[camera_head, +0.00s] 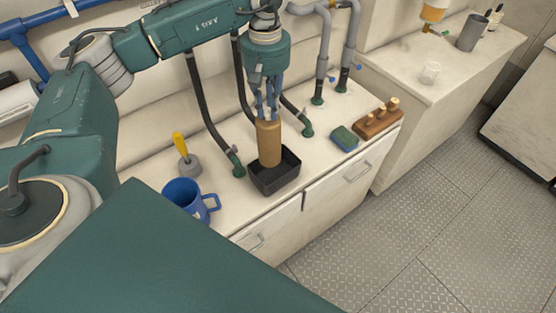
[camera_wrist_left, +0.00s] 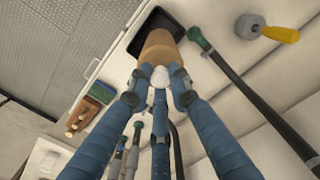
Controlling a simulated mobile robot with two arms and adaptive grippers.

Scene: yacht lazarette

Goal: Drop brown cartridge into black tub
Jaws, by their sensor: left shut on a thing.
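The brown cartridge (camera_head: 269,143) is a tan cylinder held upright by my left gripper (camera_head: 266,113). The gripper's blue fingers are shut around its top end. The black tub (camera_head: 275,186) sits on the counter, and the cartridge's lower end overlaps its opening in the head view. In the left wrist view the cartridge (camera_wrist_left: 159,47) is between the finger tips (camera_wrist_left: 160,78), with the black tub (camera_wrist_left: 150,22) beyond it. I cannot tell whether the cartridge's lower end touches the tub floor. My right gripper is not in view.
A blue mug (camera_head: 187,197) and a yellow-handled tool (camera_head: 184,150) stand left of the tub. A green-and-blue sponge (camera_head: 344,138) and a wooden block with pegs (camera_head: 378,121) lie to its right. Dark hoses (camera_head: 208,110) run down to the counter behind the tub.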

